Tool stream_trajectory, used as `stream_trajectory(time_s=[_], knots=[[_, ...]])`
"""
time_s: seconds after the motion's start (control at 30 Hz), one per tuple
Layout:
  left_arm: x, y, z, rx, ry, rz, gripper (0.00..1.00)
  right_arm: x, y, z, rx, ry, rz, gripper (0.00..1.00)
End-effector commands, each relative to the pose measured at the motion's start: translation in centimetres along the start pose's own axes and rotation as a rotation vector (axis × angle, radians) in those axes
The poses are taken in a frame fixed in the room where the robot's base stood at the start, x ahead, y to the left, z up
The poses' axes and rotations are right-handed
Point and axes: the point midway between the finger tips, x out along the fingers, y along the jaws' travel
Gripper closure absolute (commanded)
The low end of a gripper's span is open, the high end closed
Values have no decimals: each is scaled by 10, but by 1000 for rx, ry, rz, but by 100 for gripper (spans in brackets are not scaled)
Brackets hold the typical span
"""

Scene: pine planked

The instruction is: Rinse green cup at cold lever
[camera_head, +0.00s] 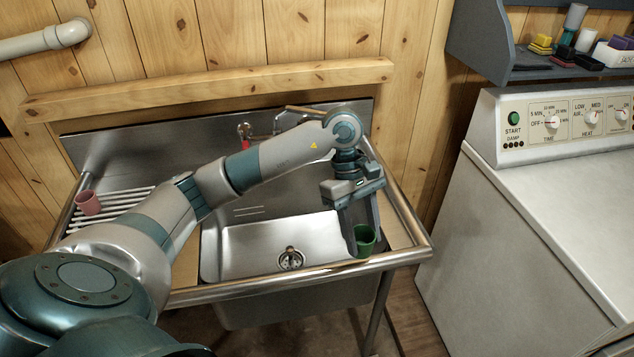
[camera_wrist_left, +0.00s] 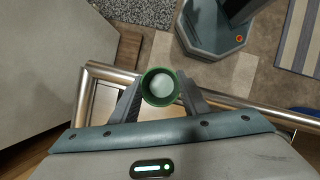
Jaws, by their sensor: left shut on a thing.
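My left gripper (camera_head: 358,225) is shut on the green cup (camera_head: 364,242), near the right front corner of the metal sink (camera_head: 235,235). In the left wrist view, the green cup (camera_wrist_left: 159,86) is between the two fingers (camera_wrist_left: 160,92), its round opening towards the camera and a pale surface inside. A tap with a red-marked lever (camera_head: 243,130) stands at the back of the sink, partly hidden behind my left arm. I cannot make out a cold lever. My right gripper is not in view.
A pink cup (camera_head: 88,203) stands on the ribbed drainboard (camera_head: 125,200) at the left. A drain (camera_head: 291,258) shows in the basin. A white dryer (camera_head: 540,220) stands close on the right, with a grey shelf (camera_head: 530,68) above it. A wooden rail runs along the wall.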

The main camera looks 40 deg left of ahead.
Motion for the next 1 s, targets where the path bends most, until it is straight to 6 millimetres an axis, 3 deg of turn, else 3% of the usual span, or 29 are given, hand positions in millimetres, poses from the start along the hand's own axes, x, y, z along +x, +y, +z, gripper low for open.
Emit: stream_trajectory(time_s=[0.3, 0.6, 0.8, 1.0], knots=[[-28, 14, -72, -737, 2, 306, 80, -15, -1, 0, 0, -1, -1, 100], [-60, 10, -140, -1302, 3, 543, 80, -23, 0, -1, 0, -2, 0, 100], [-72, 6, -162, -1478, 1, 615, 80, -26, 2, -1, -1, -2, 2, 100], [-74, 5, -166, -1508, 1, 626, 80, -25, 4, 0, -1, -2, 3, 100]])
